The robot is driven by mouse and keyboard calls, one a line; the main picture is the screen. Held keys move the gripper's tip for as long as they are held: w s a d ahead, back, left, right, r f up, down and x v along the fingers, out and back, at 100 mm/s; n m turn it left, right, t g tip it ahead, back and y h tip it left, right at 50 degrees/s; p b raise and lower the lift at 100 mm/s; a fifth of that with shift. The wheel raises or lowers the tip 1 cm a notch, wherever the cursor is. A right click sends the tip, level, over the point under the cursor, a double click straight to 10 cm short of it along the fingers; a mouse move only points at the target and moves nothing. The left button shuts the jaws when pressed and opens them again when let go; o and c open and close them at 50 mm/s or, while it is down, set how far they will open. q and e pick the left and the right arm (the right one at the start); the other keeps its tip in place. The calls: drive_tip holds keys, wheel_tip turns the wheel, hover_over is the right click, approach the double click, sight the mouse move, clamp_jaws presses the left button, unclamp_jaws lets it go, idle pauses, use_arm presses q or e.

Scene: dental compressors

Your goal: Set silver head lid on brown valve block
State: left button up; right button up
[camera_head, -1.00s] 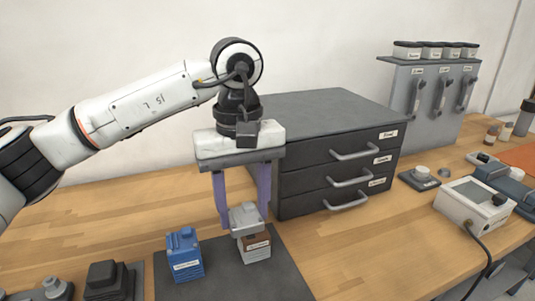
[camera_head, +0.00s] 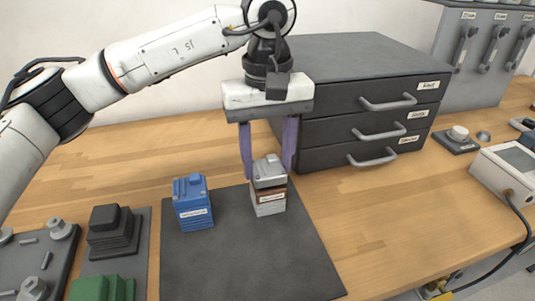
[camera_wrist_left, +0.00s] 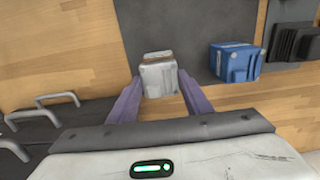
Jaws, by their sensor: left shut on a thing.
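The silver head lid (camera_head: 268,168) is between the purple fingers of my left gripper (camera_head: 268,174), which is shut on it. The brown valve block (camera_head: 271,193) is directly beneath the lid, on top of a light grey body (camera_head: 270,208). The lid looks lined up with the block and at or very near its top; I cannot tell whether they touch. In the left wrist view the lid (camera_wrist_left: 160,77) hides most of the stack, with a brown edge (camera_wrist_left: 158,55) showing beyond it. My right gripper is not in view.
The stack stands on a dark mat (camera_head: 245,260). A blue block (camera_head: 192,205) stands to its left, close by. A dark drawer cabinet (camera_head: 350,75) is behind to the right. Trays with black (camera_head: 112,228) and green parts (camera_head: 103,288) are at left.

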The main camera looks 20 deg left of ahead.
use_arm(q)
drive_tip(key=shift+r, duration=0.1)
drive_tip(key=shift+f+b, duration=0.35)
drive_tip(key=shift+f, duration=0.3)
idle(2.1)
drive_tip(key=o, duration=1.6)
drive_tip(key=shift+r, duration=0.1)
drive_tip(key=shift+r+p, duration=2.6)
drive_tip(key=shift+r, duration=0.85)
drive_tip(key=shift+f, duration=0.1)
